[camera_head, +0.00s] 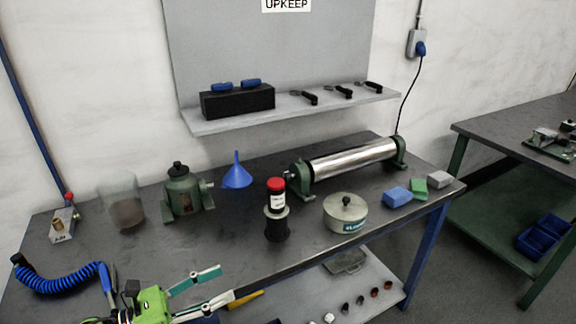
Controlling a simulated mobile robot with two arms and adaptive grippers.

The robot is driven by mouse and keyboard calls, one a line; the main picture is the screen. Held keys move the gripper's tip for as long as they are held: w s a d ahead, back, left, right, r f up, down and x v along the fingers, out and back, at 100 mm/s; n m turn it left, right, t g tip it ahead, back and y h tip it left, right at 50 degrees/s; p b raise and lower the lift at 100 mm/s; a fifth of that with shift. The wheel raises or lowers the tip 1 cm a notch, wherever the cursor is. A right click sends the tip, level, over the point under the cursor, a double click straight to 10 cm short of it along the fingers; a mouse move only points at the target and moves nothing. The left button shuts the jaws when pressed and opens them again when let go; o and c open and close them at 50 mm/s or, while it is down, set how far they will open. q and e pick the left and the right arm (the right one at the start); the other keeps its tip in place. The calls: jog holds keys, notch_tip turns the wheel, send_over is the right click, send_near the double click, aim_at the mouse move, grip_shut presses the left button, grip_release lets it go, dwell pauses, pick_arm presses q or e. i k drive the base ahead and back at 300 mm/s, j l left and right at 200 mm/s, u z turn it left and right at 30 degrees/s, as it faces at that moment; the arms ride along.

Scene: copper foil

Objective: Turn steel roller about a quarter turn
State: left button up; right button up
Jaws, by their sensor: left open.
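The steel roller (352,159) is a shiny cylinder lying between two green end stands at the back right of the dark workbench (330,262). Its left end has a small shaft stub near the left stand (300,181). My left gripper (224,283) comes in at the bottom left, over the bench's front edge. Its two fingers are spread apart with nothing between them. It is well apart from the roller, to its lower left. My right gripper is not in view.
A red-capped bottle (277,205) stands in front of the roller's left end, and a round lidded tin (345,213) stands in front of its middle. Blue (397,196) and green blocks lie at right. A blue funnel (237,174) and green pump (185,195) stand left.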

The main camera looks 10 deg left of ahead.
aim_at(324, 167)
jog(key=i, duration=1.25)
